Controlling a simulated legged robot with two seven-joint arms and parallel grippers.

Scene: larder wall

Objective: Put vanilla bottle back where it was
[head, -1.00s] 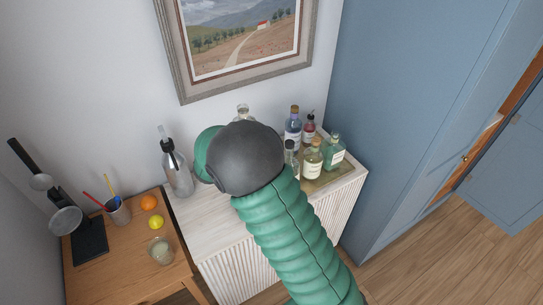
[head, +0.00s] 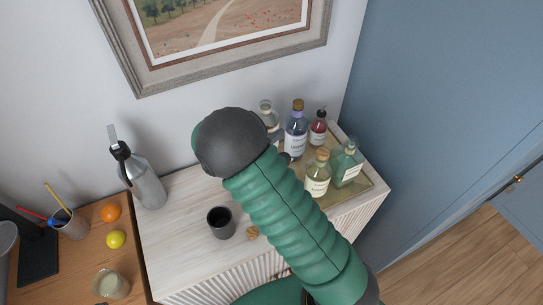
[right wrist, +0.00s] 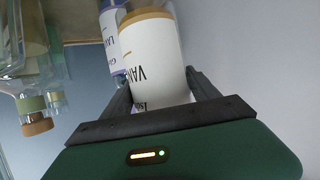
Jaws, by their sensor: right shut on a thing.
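In the right wrist view, my right gripper (right wrist: 160,95) is shut on the vanilla bottle (right wrist: 150,60), a bottle with a white label reading "VAN" and an amber band. The lavender bottle (right wrist: 110,25) shows close behind it. In the head view my right arm covers the gripper, and I cannot tell the held bottle for sure. The lavender bottle (head: 297,132) stands on the tray (head: 366,184) there, with a clear corked bottle (head: 268,117) to its left. Whether the held bottle touches the tray cannot be told. My left gripper is not in view.
A red bottle (head: 318,128), a green bottle (head: 347,165) and a yellowish bottle (head: 318,176) crowd the tray. A dark cup (head: 221,224), a cork (head: 252,233) and a grey siphon bottle (head: 145,180) stand on the cabinet (head: 180,240). The cabinet's left part has bare room.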

